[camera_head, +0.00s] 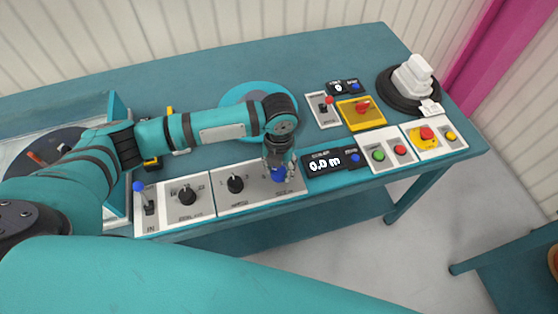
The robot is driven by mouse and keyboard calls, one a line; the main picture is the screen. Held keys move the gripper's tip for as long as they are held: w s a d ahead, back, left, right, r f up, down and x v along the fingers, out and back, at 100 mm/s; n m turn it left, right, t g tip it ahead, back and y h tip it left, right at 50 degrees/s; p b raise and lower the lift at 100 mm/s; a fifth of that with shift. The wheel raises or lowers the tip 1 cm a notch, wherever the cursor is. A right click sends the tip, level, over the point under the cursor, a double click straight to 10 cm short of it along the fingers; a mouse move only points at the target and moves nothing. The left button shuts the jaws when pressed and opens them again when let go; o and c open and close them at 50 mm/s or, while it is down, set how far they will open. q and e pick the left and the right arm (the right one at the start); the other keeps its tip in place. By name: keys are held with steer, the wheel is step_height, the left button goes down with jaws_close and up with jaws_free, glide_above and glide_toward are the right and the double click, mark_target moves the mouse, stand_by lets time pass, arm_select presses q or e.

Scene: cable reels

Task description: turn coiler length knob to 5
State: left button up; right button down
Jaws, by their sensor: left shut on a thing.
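A control panel (208,208) runs along the front edge of the teal table. Two black knobs, a left one (187,195) and a middle one (235,184), stand on it. A blue knob (279,175) sits at the panel's right end, with small print around it too blurred to read. My left gripper (279,169) points down over this blue knob and is shut on it. The gripper hides much of the knob, so its setting cannot be read. The black display (337,161) to its right reads 0.0 m. My right gripper is not in view.
A blue-tipped lever (139,187) stands at the panel's left end. Green (379,154) and red (400,149) buttons, a yellow switch box (360,112) and a white device on a black disc (413,82) lie to the right. The table's back is clear.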

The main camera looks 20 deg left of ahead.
mark_target(279, 171)
arm_select(q)
steer(key=n+p, duration=0.2)
steer(key=shift+r+n+p, duration=0.25)
steer(key=shift+n+p, duration=0.1)
steer(key=shift+n, duration=0.05)
steer(key=shift+f+n+p, duration=0.1)
steer(key=shift+n+p, duration=0.45)
steer(key=shift+n, duration=0.15)
steer(key=o, duration=1.1)
steer(key=shift+f, duration=0.1)
steer(key=shift+o, duration=0.2)
step_height(279, 171, up, 12)
